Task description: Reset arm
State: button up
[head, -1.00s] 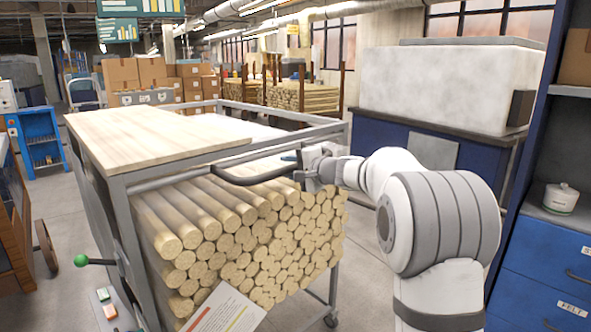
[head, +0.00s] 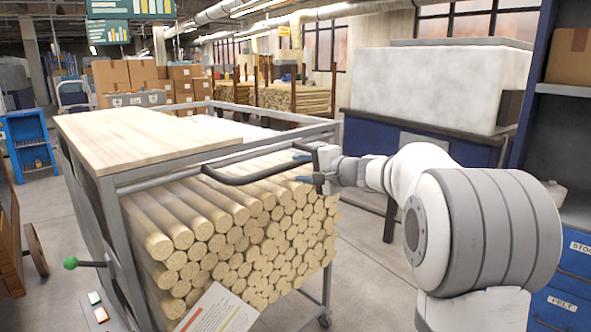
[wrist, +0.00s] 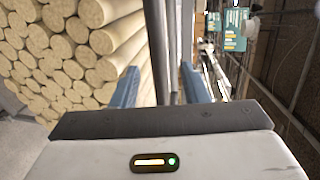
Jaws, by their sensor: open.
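My gripper (head: 302,163) is open, its two blue fingers apart at the right end of the cart's dark handle (head: 240,180). In the wrist view the fingers (wrist: 160,87) stand apart, with upright-looking grey bars seen between them. I cannot tell whether the fingers touch the handle. My white and grey arm reaches in from the right in the head view, roughly level with the handle. The grey metal cart (head: 118,215) carries a stack of round wooden rods (head: 245,235) beneath a pale wood top (head: 140,138).
A blue drawer cabinet (head: 560,310) with shelves stands at right. A large pale box-shaped unit (head: 430,85) on a blue base is behind the arm. Cardboard boxes (head: 125,75) are stacked at the back left. Open floor (head: 365,275) lies right of the cart.

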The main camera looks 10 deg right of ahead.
jog(key=s+a+f+n+g+h+p, duration=0.1)
jog(key=s+a+n+g+h+p, duration=0.2)
jog(key=s, duration=0.7)
jog(key=s+a+f+n+g+p, duration=0.1)
jog(key=s+n+g+p, duration=0.3)
jog(key=s, duration=0.6)
jog(key=s+d+f+n+g+h+p, duration=0.1)
jog(key=s+d+f+h+p, duration=0.1)
jog(key=s, duration=0.7)
jog(key=s+d+f+n+g+h+p, duration=0.1)
jog(key=s+d+h+p, duration=0.3)
jog(key=s, duration=0.6)
jog(key=shift+s+d+f+n+g+h+p, duration=0.3)
jog(key=shift+d+f+n+g+h+p, duration=0.1)
jog(key=shift+d+f+n+p, duration=0.3)
jog(key=shift+r, duration=0.1)
jog(key=shift+c, duration=0.5)
jog(key=shift+d, duration=0.1)
